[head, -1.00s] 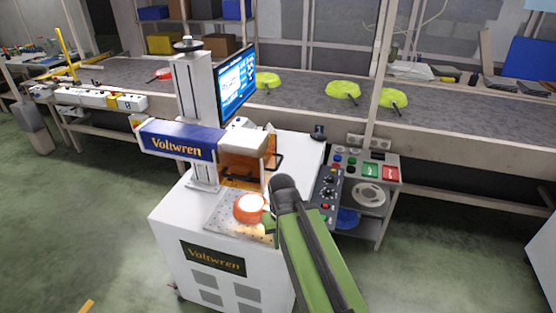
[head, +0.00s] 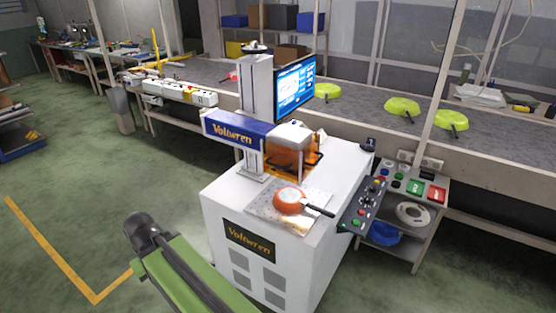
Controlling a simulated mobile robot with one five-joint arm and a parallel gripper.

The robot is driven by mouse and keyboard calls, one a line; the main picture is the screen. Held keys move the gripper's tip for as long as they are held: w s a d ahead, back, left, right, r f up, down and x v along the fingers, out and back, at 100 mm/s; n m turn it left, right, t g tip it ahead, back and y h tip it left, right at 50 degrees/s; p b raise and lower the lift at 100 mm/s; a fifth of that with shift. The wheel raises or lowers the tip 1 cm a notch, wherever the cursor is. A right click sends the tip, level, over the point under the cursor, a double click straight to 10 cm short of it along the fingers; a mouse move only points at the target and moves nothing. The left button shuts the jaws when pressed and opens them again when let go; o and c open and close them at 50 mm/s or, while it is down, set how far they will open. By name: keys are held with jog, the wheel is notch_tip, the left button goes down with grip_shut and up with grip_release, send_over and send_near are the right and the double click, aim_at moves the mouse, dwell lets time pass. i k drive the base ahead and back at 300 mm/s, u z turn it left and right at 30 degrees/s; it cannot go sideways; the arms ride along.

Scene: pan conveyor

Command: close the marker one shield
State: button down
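The marker is a white cabinet (head: 267,262) with a "Voltwren" label, a column (head: 255,90) and a blue marking head (head: 236,130). Its shield (head: 288,157) is a see-through orange panel with a black handle, beside the marking head and above the back of the work plate. It appears raised, because the pan below is uncovered. A small orange pan (head: 287,202) with a dark handle lies on the perforated work plate (head: 262,210). My green arm shows at the bottom left, apart from the marker. My gripper is not visible.
A control panel (head: 362,207) with knobs and buttons is at the marker's right edge. A side stand (head: 425,210) holds green and red buttons. A long conveyor (head: 350,108) with lime-green pans (head: 402,106) runs behind. Open green floor lies to the left.

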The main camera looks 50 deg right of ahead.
aim_at(309, 155)
jog(key=u, duration=0.45)
jog(key=k, duration=1.7)
jog(key=z, duration=0.6)
jog(key=i, duration=0.9)
jog(key=u, duration=0.05)
